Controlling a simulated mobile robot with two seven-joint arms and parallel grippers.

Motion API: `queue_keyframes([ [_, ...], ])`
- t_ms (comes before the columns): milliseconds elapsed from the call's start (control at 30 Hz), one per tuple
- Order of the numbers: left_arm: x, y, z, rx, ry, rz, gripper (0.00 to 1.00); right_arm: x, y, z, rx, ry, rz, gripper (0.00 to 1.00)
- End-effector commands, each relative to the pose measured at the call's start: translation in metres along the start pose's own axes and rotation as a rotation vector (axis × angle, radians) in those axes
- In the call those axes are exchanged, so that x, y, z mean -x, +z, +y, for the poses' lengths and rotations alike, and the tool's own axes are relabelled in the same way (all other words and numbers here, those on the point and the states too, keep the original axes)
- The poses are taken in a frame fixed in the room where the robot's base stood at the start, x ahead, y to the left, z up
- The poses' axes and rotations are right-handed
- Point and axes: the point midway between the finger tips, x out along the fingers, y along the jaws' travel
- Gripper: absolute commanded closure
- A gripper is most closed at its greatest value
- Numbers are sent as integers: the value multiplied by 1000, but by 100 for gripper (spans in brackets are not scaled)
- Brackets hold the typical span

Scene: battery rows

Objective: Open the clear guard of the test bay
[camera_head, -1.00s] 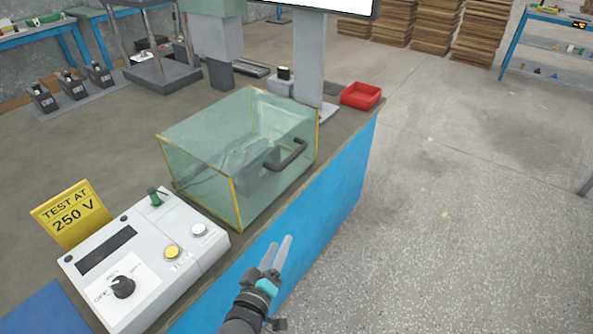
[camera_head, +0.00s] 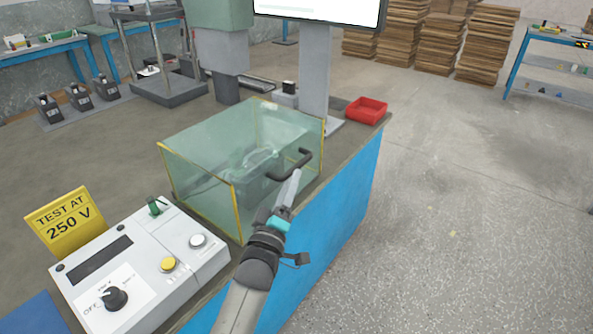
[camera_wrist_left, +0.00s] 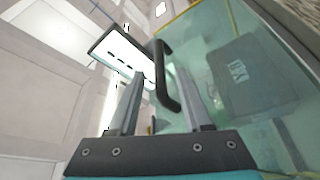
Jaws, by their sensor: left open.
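The clear guard (camera_head: 205,185) is a greenish see-through box with yellow edges, standing down over the test bay on the bench. A dark bar handle (camera_head: 308,155) sticks out from its right-hand face. My left gripper (camera_head: 294,176) is at the handle, its fingers open. In the left wrist view the handle (camera_wrist_left: 163,62) reaches between the two spread fingers of the left gripper (camera_wrist_left: 168,85); whether either finger touches it I cannot tell. A grey block (camera_wrist_left: 243,75) shows blurred through the guard. My right gripper is not in view.
A white control box (camera_head: 150,262) with a knob and buttons stands in front of the guard, beside a yellow "TEST AT 250 V" sign (camera_head: 65,222). A red tray (camera_head: 366,110) and a screen on a grey post (camera_head: 314,80) are behind. The floor on the right is clear.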

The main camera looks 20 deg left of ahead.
Motion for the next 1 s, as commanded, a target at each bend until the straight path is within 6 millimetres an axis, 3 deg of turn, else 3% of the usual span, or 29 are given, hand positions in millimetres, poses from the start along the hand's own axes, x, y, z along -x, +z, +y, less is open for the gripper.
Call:
queue_keyframes([
  [167,-29,0,-1,0,1,1,50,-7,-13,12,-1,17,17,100],
  [400,-50,0,0,0,1,0,50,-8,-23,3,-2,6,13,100],
  [833,-56,0,0,-1,0,0,50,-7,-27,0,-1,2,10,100],
  [1000,-56,0,0,-1,0,-1,68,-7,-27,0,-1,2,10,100],
])
